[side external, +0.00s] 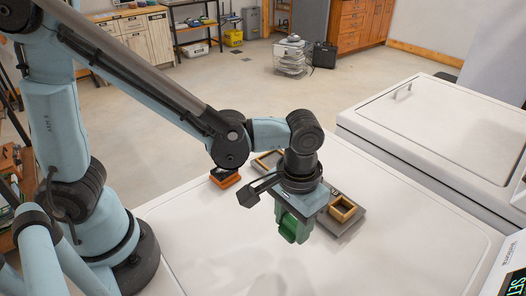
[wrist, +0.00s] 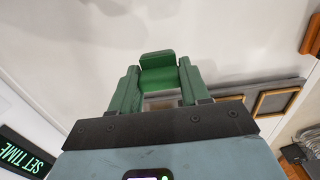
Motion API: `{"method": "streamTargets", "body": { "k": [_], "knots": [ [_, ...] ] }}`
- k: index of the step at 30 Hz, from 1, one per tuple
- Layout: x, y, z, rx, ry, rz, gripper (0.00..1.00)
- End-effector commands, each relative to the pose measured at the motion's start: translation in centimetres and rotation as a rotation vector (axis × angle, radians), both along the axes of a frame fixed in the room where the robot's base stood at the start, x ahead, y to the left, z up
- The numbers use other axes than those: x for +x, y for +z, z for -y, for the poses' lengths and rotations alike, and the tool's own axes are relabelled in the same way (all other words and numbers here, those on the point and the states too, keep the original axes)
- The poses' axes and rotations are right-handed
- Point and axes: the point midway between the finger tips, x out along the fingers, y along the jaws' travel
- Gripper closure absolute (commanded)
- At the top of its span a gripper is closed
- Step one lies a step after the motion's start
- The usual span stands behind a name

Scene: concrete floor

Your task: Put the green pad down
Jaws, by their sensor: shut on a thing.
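The green pad (wrist: 158,72) is between the two green fingers of my gripper (wrist: 157,85) in the wrist view, with its far edge raised like a lip. My gripper is shut on it. In the side view my gripper (side external: 294,228) points down and holds the pad above the white top (side external: 225,255). There the pad is hard to tell apart from the green fingers, and its underside is hidden. I see no contact between the pad and the white top.
A grey tray (side external: 349,222) with wooden frames (side external: 342,208) lies just behind my gripper; a frame also shows in the wrist view (wrist: 275,101). An orange and black block (side external: 225,179) is to the left. The front white top is clear. A lidded white unit (side external: 430,125) stands right.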

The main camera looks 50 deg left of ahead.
Motion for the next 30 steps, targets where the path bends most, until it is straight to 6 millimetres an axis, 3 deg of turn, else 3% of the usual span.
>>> {"method": "streamTargets", "body": {
  "k": [12,25,26,30],
  "knots": [
    [0.1,-3.9,0.0,0.000,0.000,0.000,0.78],
    [0.0,-4.3,0.0,0.000,0.000,0.000,0.78],
    [0.0,-4.3,0.0,0.000,0.000,0.000,0.51],
    [0.0,-4.3,0.0,0.000,0.000,0.000,0.30]
  ]
}}
